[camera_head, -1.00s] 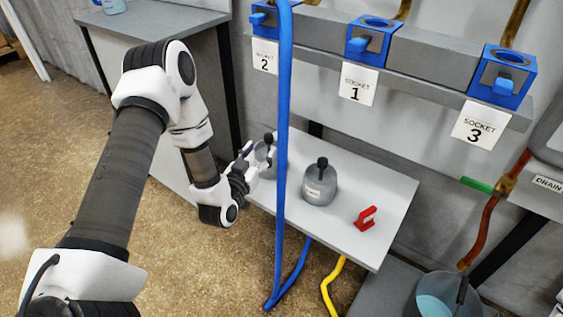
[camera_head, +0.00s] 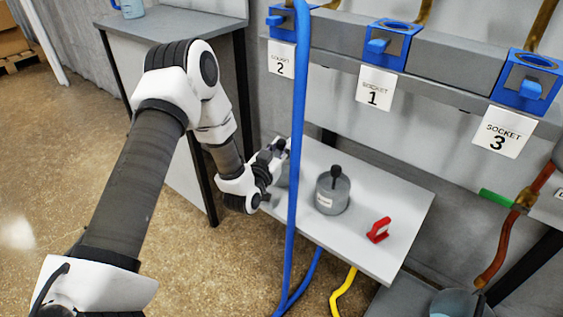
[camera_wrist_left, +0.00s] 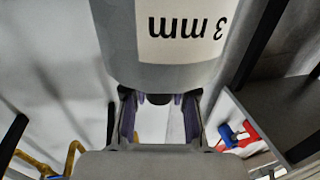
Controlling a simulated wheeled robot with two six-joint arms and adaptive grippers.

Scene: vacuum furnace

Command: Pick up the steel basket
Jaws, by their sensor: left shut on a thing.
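My left gripper (camera_head: 277,152) is at the left end of the small grey table, partly behind the blue hose. In the left wrist view its fingers (camera_wrist_left: 160,118) are shut around the dark knob of a grey round pot (camera_wrist_left: 120,45), labelled "3 mm", upside down in that picture. This pot is mostly hidden in the head view. A second grey pot (camera_head: 331,199) with a black knob stands upright on the table, to the right of the gripper. I cannot tell from its look which one is called the steel basket. My right gripper is out of view.
The small table (camera_head: 345,237) also holds a red clip (camera_head: 379,230). A blue hose (camera_head: 297,120) hangs down in front of the gripper. Blue sockets, 2, 1 and 3 (camera_head: 525,82), line the wall behind. A taller bench (camera_head: 175,25) stands at the left.

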